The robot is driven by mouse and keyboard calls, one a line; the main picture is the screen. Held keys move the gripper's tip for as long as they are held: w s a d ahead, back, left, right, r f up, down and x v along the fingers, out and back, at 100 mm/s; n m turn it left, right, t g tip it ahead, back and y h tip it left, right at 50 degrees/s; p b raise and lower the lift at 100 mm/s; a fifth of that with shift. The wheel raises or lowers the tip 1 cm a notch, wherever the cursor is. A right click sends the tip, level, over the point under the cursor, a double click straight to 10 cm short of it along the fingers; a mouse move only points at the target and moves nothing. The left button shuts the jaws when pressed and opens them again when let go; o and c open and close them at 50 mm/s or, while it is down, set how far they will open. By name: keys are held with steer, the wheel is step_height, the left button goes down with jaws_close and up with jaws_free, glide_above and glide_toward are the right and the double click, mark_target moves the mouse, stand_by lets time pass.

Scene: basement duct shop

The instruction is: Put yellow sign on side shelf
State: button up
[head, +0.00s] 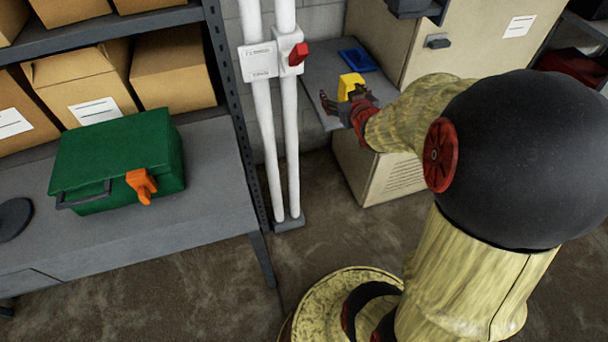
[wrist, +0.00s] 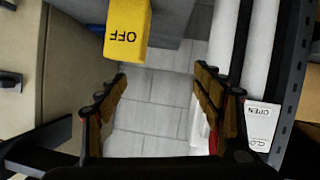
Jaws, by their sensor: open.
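The yellow sign (head: 350,85), marked OFF, is at the grey side shelf (head: 321,73) against the beige cabinet. In the wrist view the sign (wrist: 127,28) shows at the top, beyond my fingertips, with the grey shelf (wrist: 174,22) behind and beside it. It looks set on the shelf, but its underside is hidden. My gripper (head: 345,102) is right by the sign in the head view, at the shelf's near edge. In the wrist view my gripper (wrist: 160,75) is open, with its fingers wide apart and nothing between them.
A blue object (head: 358,60) lies farther back on the shelf. White pipes (head: 270,120) with a red lever (head: 298,53) stand close to its left. A workbench (head: 140,232) with a green toolbox (head: 118,160) is at left. The beige cabinet (head: 450,50) is behind my arm.

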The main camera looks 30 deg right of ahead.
steer(key=s+a+r+g+y, duration=0.1)
steer(key=s+a+r+g, duration=0.2)
steer(key=a, duration=0.4)
steer(key=s+a+r+y, duration=0.1)
steer(key=s+a+r, duration=0.2)
steer(key=s+a, duration=0.35)
steer(key=s+a+n+g+y, duration=0.1)
steer(key=s+a+g, duration=0.3)
steer(key=s+a, duration=0.9)
steer(key=shift+s+a+n+y, duration=0.4)
steer(key=shift+a+y, duration=0.1)
steer(key=shift+y, duration=0.4)
steer(key=shift+c, duration=0.3)
